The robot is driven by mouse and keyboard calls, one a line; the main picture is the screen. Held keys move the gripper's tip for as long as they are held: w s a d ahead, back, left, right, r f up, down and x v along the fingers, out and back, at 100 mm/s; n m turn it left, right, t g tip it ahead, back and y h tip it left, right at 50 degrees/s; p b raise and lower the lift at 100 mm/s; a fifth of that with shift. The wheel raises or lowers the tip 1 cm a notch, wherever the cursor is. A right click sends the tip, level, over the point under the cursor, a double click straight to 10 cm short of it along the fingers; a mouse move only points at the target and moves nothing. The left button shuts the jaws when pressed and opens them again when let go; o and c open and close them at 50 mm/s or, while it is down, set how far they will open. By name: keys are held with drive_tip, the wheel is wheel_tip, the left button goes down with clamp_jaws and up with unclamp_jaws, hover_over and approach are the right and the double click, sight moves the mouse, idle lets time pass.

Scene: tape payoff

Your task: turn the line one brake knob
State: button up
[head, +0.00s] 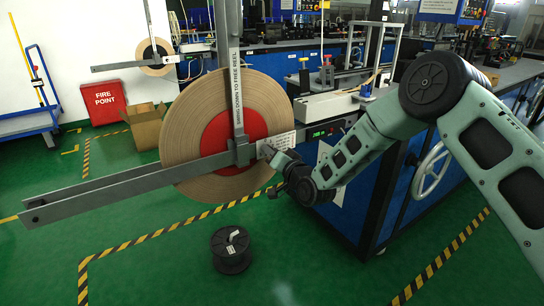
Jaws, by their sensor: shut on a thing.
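The large tan tape reel (190,115) with a red centre (214,137) hangs upright at the middle left. A grey vertical bar (235,90) labelled "SWING DOWN TO FREE REEL" crosses its face to a grey clamp block (241,152). My gripper (268,152) reaches in from the right, at the right side of this block beside a small white label plate (281,142). It is shut on the brake knob, which is small here and mostly hidden by the fingers. I cannot tell the knob's angle.
Two long grey bars (110,188) stick out left from the reel. A black spool (231,250) stands on the green floor below. A blue machine cabinet (345,205) with a handwheel (432,171) stands right. A cardboard box (146,127) and red fire-point box (104,102) are at left.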

drive_tip(key=shift+s+f+m, duration=0.1)
drive_tip(key=shift+f+m, duration=0.05)
drive_tip(key=shift+m, duration=0.15)
drive_tip(key=o, duration=1)
drive_tip(key=v, duration=1.7)
drive_tip(key=shift+s, duration=0.15)
